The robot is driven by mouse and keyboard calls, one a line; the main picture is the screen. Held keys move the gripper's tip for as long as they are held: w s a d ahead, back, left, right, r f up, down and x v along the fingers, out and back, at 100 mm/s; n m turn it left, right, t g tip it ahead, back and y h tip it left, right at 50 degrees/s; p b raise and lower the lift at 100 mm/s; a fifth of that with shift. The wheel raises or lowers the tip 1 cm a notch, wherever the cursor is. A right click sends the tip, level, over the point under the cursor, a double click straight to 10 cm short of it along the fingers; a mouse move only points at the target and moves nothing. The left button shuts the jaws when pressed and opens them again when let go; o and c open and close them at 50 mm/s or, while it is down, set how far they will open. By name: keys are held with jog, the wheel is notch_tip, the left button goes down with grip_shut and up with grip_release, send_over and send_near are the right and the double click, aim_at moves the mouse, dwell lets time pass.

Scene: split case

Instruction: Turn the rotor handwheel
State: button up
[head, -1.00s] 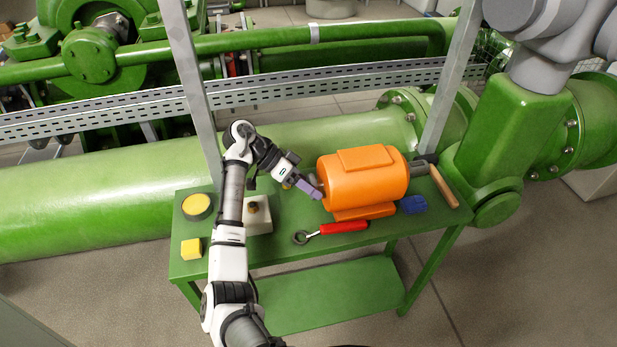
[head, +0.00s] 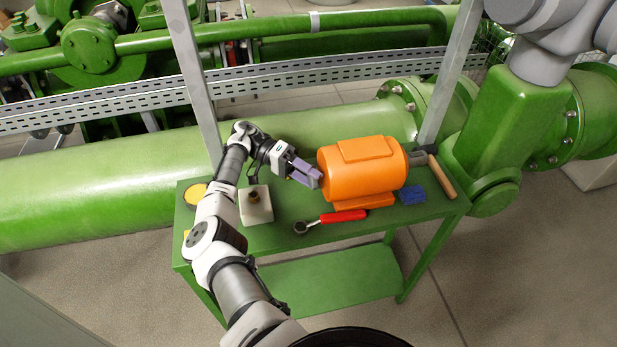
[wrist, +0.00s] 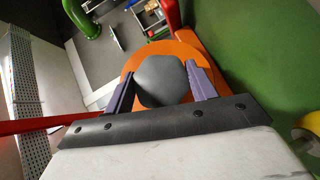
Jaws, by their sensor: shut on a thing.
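The orange rotor housing (head: 362,170) lies on its side on the green bench, with its left end facing my gripper. The grey, lobed handwheel (wrist: 162,82) is on that end and shows in the wrist view; in the head view my fingers hide most of it. My gripper (head: 312,177) is at the left end of the housing. In the wrist view its two purple fingers stand on either side of the handwheel, shut on it. The orange end face (wrist: 183,49) shows behind the wheel.
On the green bench (head: 285,208) lie a red-handled wrench (head: 345,216), a blue object (head: 411,195) and a wooden-handled tool (head: 442,178). A pale block with a brass-coloured fitting (head: 256,207) is beside my arm. A yellow disc (head: 195,193) is partly hidden. Grey posts rise behind.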

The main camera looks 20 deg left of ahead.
dwell(0.3)
jog(key=o, duration=1)
jog(key=shift+r, duration=0.15)
